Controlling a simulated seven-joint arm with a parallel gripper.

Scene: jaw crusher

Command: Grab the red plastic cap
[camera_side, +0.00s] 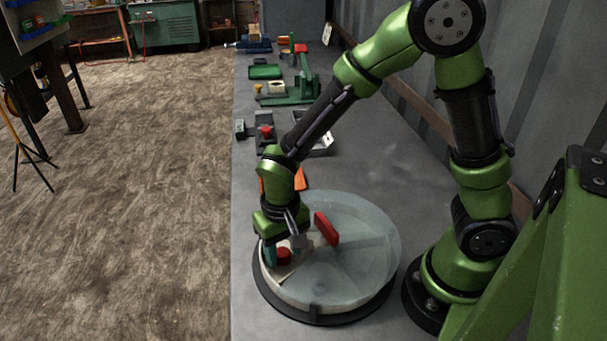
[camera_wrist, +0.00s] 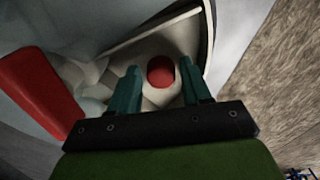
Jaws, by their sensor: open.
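The red plastic cap (camera_side: 283,255) sits in one wedge-shaped compartment of a round, pale tray (camera_side: 367,235), at its left side. In the wrist view the cap (camera_wrist: 161,71) is a round red shape between and just beyond the two teal fingers. My gripper (camera_wrist: 163,74) is open, with a finger on each side of the cap; I cannot tell whether they touch it. In the side view my gripper (camera_side: 275,252) reaches down into the left part of the tray, and its body partly hides the cap's surroundings.
A red bar-shaped piece (camera_side: 326,229) stands on the tray close to the right of my gripper, and in the wrist view it (camera_wrist: 38,90) is at the left. The compartment walls surround the cap. Tools and a green press (camera_side: 300,88) stand farther back on the grey bench (camera_side: 390,150).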

